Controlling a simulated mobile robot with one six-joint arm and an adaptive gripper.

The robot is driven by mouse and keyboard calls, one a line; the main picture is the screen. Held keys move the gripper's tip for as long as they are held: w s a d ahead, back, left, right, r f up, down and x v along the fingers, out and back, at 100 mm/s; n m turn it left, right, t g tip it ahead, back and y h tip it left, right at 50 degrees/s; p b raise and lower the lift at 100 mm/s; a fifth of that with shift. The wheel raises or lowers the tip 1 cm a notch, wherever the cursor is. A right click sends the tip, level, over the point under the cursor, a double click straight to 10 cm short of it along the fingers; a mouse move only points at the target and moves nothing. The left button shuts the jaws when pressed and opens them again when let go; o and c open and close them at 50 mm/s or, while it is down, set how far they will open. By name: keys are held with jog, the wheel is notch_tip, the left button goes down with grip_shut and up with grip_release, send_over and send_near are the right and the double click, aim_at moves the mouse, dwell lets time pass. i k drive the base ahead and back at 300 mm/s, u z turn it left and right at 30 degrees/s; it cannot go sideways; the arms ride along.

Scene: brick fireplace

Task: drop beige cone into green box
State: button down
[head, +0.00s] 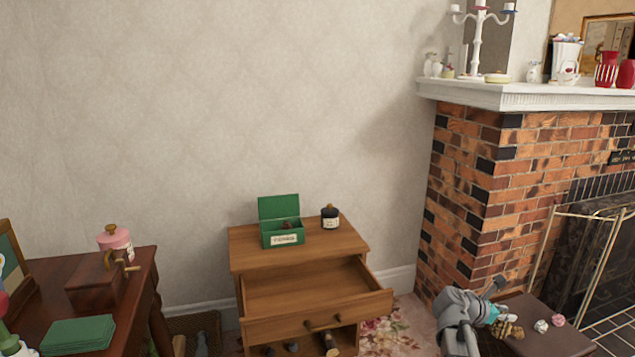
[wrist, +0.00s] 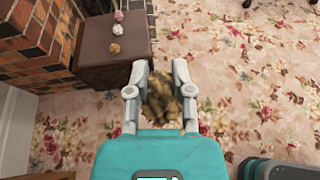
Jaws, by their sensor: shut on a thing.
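My gripper (wrist: 160,75) is shut on a mottled brown-beige cone (wrist: 163,100), held between its fingers. In the head view my gripper (head: 499,320) is at the lower right, beside the brown stool, and the cone (head: 503,328) shows only partly at its tip. The green box (head: 284,239) stands on top of the wooden drawer cabinet, with its lid raised and a label on its front. Some dark brown items show inside it. The gripper is well to the right of the box and lower.
A dark jar (head: 330,218) stands right of the box. The cabinet's upper drawer (head: 325,307) is pulled out. The brown stool (wrist: 110,72) bears small pink, white and beige things. A brick fireplace (head: 470,180) rises behind the stool. A desk (head: 130,290) stands at left.

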aim_at(275, 245)
jog(key=z, duration=0.05)
jog(key=i, duration=0.85)
jog(key=u, duration=1.25)
